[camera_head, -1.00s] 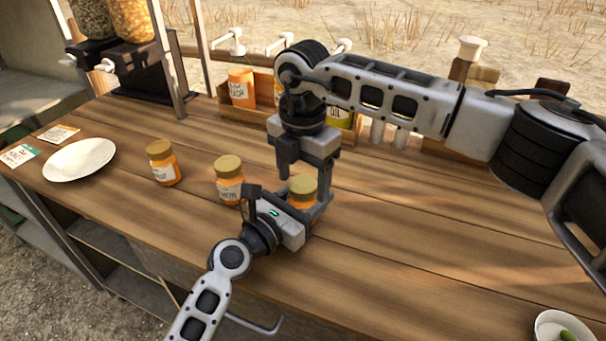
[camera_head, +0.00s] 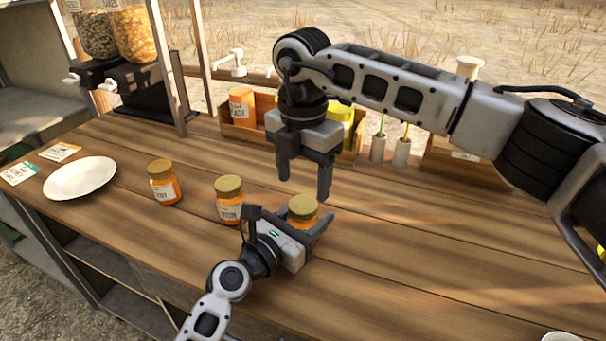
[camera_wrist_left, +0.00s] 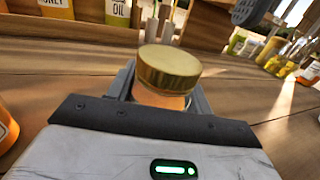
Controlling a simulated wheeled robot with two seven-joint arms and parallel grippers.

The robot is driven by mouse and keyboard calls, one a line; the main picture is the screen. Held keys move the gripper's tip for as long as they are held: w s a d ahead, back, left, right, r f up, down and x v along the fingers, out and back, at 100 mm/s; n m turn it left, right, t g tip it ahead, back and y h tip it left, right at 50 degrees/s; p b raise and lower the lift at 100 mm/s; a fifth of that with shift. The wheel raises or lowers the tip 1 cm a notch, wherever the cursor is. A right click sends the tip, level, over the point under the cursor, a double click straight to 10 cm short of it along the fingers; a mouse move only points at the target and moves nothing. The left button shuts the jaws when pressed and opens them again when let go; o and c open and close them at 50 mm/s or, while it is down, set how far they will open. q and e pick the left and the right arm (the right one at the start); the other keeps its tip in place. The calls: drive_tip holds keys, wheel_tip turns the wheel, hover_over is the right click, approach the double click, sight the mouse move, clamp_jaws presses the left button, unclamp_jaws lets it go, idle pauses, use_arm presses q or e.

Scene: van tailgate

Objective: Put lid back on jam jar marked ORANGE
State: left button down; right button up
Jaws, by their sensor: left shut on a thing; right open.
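Three orange jam jars with gold lids stand in a row on the wooden counter. My left gripper (camera_head: 310,232) is shut around the right jar (camera_head: 303,210), whose gold lid sits on top. This jar also shows in the left wrist view (camera_wrist_left: 165,78), its label hidden by the gripper. The middle jar (camera_head: 229,200) and the left jar (camera_head: 164,182) stand apart with lids on; their label words are too blurred to read surely. My right gripper (camera_head: 304,187) is open and empty, pointing down, above and behind the held jar.
A white plate (camera_head: 80,178) and two cards lie at the left. A wooden crate (camera_head: 240,137) with bottles stands at the back, beside cups with brushes (camera_head: 390,150). Dispensers (camera_head: 125,40) stand at the back left. The right front of the counter is mostly clear.

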sight(303, 204)
drive_tip(key=n, duration=0.3)
drive_tip(key=r+n, duration=0.1)
drive_tip(key=n, duration=0.7)
drive_tip(key=r+n, duration=0.1)
drive_tip(key=n, duration=0.1)
drive_tip(key=shift+n, duration=0.3)
drive_tip(key=n, duration=0.4)
drive_tip(key=r+n, duration=0.1)
drive_tip(key=n, duration=0.7)
drive_tip(key=shift+r, duration=0.25)
drive_tip(key=shift+f, duration=0.1)
drive_tip(key=shift+f, duration=3.95)
drive_tip(key=c, duration=1)
